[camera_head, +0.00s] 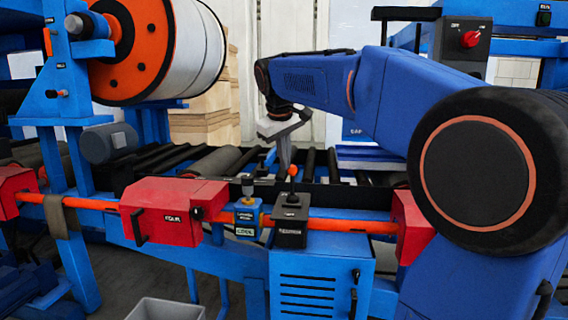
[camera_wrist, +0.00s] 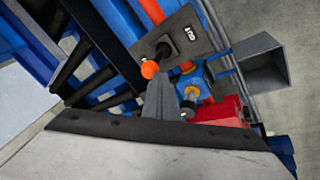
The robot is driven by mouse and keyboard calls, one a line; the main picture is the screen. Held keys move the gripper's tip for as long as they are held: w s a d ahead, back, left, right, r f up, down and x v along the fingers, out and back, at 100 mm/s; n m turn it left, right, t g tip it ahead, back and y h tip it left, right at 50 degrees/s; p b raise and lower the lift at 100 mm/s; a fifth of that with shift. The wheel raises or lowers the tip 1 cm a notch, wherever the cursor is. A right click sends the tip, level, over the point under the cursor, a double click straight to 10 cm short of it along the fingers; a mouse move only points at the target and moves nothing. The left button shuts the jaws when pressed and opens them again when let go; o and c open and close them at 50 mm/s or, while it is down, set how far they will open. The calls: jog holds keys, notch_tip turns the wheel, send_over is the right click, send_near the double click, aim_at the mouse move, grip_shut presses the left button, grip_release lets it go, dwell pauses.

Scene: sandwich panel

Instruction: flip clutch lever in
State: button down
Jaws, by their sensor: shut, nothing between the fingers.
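The clutch lever has an orange ball knob (camera_head: 292,170) on a thin stem. It rises from a black box (camera_head: 291,221) on the orange bar. In the wrist view the knob (camera_wrist: 149,69) sits on a dark stem coming from a slot in a dark plate (camera_wrist: 187,40) with a small white label. My gripper (camera_head: 285,168) points down just behind and left of the knob in the head view. In the wrist view its closed grey fingers (camera_wrist: 160,82) end right beside the knob. I cannot tell whether they touch it. Nothing is held.
A blue block with a yellow-and-grey knob (camera_head: 247,205) stands left of the lever box. Red housings (camera_head: 175,212) sit along the bar. Black rollers (camera_head: 215,165) lie behind, and a large white roll (camera_head: 190,45) hangs upper left. A grey bin (camera_head: 165,309) is below.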

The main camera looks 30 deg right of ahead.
jog(key=w, duration=0.1)
jog(key=w+d+g+y, duration=0.1)
jog(key=w+d+g, duration=0.1)
jog(key=shift+d+r, duration=0.1)
jog(key=shift+r, duration=0.15)
jog(key=shift+s, duration=0.1)
jog(key=shift+s+a+f, duration=0.3)
jog(key=shift+s+a, duration=0.15)
dwell(0.5)
